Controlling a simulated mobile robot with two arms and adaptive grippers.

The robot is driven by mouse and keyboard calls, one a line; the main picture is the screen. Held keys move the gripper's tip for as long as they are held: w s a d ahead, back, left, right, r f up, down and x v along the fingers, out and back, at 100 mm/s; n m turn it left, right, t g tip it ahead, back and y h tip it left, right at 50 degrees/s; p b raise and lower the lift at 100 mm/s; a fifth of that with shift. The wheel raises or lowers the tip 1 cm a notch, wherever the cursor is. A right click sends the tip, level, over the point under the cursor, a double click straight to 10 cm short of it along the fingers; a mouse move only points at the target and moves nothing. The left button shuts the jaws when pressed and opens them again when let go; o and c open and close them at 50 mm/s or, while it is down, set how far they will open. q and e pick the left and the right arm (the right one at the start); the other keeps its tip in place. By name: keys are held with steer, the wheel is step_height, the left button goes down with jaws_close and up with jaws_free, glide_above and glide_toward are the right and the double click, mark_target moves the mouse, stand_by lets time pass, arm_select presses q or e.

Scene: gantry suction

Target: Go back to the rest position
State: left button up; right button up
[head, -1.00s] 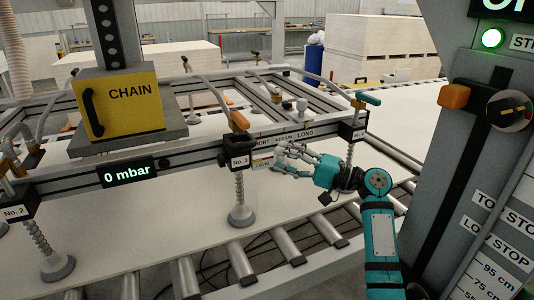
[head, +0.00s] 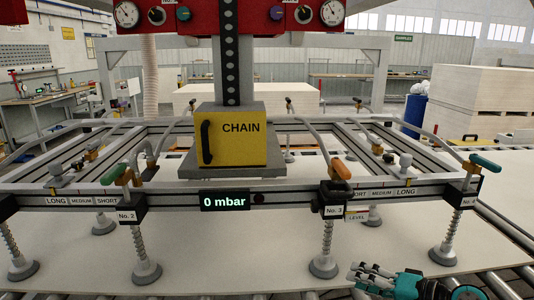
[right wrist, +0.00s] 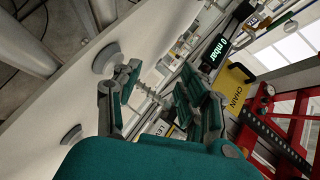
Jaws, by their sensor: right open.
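My right gripper (head: 372,279) is at the bottom of the head view, over the front edge of the board and the rollers, in front of the No. 3 suction cup (head: 324,266). In the right wrist view its fingers (right wrist: 160,95) are apart with nothing between them. The suction frame (head: 285,193) hangs level above the pale board (head: 240,255), with its display (head: 224,201) reading 0 mbar. My left gripper is not in view.
The yellow CHAIN box (head: 233,139) sits at the middle of the frame. The No. 2 cup (head: 146,272) stands at left. Rollers (head: 506,280) show at lower right. Stacked boards (head: 480,95) stand behind at right.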

steer(key=s+a+f+n+g+h, duration=0.2)
steer(key=s+a+f+g+h, duration=0.1)
steer(key=s+f, duration=0.7)
steer(key=s+f+n+g+h, duration=0.2)
steer(key=s+f+n+h, duration=0.15)
steer(key=s, duration=0.65)
steer(key=s+f+n+g+h, duration=0.15)
steer(key=s+f+h, duration=0.3)
steer(key=s, duration=0.55)
step_height(320, 180, down, 24)
steer(key=s+f+g, duration=0.1)
steer(key=s+d+f+g, duration=0.1)
steer(key=s+d+f, duration=0.2)
steer(key=s+f, duration=1.4)
steer(key=shift+s, duration=0.15)
steer(key=shift+d+f, duration=0.1)
